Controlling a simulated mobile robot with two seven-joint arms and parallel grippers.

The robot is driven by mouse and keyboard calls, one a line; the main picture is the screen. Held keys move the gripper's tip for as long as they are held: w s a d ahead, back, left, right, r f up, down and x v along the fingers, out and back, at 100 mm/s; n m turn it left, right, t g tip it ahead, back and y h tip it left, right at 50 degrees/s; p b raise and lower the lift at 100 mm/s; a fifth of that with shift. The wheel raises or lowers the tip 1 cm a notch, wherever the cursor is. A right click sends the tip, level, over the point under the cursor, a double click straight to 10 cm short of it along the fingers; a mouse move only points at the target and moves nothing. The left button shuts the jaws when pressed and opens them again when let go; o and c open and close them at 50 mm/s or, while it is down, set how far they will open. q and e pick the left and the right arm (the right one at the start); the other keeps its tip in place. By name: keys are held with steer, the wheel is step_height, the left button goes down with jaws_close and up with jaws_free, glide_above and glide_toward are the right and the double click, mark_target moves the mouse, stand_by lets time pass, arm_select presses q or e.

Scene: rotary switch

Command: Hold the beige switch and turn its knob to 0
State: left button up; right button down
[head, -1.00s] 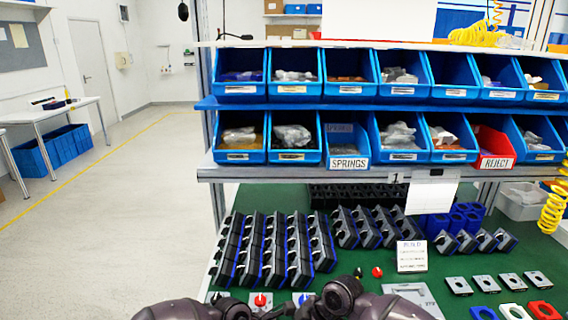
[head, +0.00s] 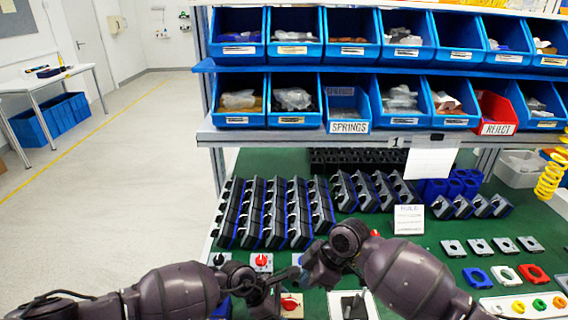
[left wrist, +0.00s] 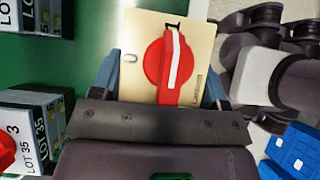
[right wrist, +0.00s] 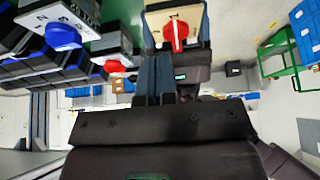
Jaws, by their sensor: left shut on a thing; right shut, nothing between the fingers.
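The beige switch (left wrist: 200,60) is a pale plate with a red knob (left wrist: 172,66). In the left wrist view the knob's white line runs nearly straight toward the 1 mark, and the 0 mark is at the left. My left gripper (head: 275,288) is shut on the switch, its blue fingers on either side of the plate. The switch shows low in the head view (head: 292,312) and at the top of the right wrist view (right wrist: 160,22). My right gripper (head: 312,272) is shut and empty. Its fingertips (right wrist: 156,60) are close to the switch, apart from the knob.
Other switches stand on the green bench, one with a red knob (head: 261,261) beside my left gripper. Rows of dark switch blocks (head: 275,212) stand behind. Blue bins (head: 238,104) fill the shelf above.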

arm_select(q)
steer(key=shift+w+a+f, duration=0.1)
steer(key=shift+w+a, duration=0.1)
steer(key=shift+a, duration=0.05)
arm_select(e)
steer(key=shift+s+a+r, duration=0.1)
steer(key=shift+r, duration=0.9)
arm_select(q)
steer(key=o, duration=1)
steer(key=shift+o, duration=0.2)
